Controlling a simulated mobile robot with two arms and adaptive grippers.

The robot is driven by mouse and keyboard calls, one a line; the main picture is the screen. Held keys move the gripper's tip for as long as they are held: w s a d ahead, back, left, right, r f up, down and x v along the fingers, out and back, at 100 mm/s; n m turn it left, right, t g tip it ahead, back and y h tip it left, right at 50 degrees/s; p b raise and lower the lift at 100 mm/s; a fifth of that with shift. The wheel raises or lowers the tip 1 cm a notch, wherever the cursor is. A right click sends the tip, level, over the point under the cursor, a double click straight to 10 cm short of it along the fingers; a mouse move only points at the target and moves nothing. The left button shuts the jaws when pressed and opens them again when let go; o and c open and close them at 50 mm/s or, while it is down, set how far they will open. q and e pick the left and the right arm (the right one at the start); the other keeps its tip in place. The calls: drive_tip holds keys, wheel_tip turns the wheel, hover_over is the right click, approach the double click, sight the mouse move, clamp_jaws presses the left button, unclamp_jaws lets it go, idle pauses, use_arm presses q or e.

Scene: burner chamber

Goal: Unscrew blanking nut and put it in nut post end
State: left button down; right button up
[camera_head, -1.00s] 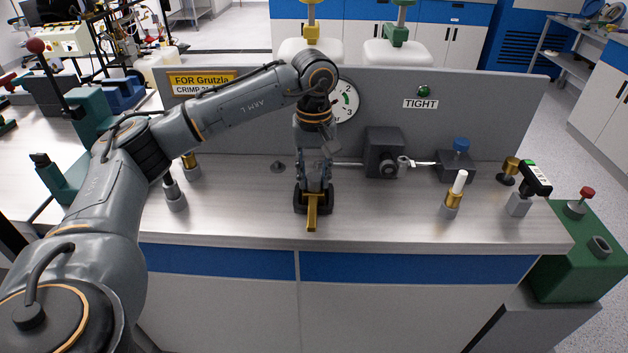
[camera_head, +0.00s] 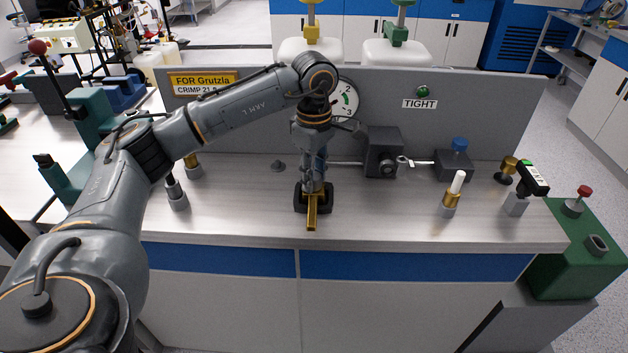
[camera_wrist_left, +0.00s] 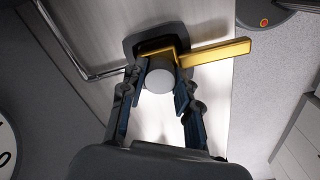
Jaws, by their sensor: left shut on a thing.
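My left gripper (camera_head: 313,180) reaches down from above onto a black block (camera_head: 299,203) with a brass-coloured lever (camera_head: 312,212) at the middle of the bench. In the left wrist view, my left gripper (camera_wrist_left: 160,90) is shut on a round grey piece (camera_wrist_left: 160,80), seen end-on between its fingers. This piece looks like the blanking nut. The brass lever (camera_wrist_left: 215,52) and the black block lie just beyond it. I cannot tell whether the nut is still threaded on. I cannot tell which post is the nut post end. My right gripper is not in view.
Short posts stand at the left (camera_head: 178,200) and right (camera_head: 447,211), one right post holding a brass piece with a white tip. A dark box (camera_head: 384,150) with a wrench (camera_head: 415,163) is right of my gripper. A grey back panel (camera_head: 500,110) reads TIGHT.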

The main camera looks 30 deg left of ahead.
use_arm(q)
drive_tip(key=n+p, duration=0.1)
drive_tip(key=n, duration=0.4)
drive_tip(key=shift+r+n, duration=0.1)
drive_tip(key=shift+n, duration=0.2)
drive_tip(key=n+p, duration=0.1)
drive_tip(key=n, duration=0.4)
drive_tip(key=shift+n, duration=0.4)
drive_tip(key=c, duration=0.9)
unclamp_jaws()
drive_tip(key=shift+r+p, duration=0.9)
drive_tip(key=shift+r, duration=0.3)
drive_tip(key=shift+f, duration=0.1)
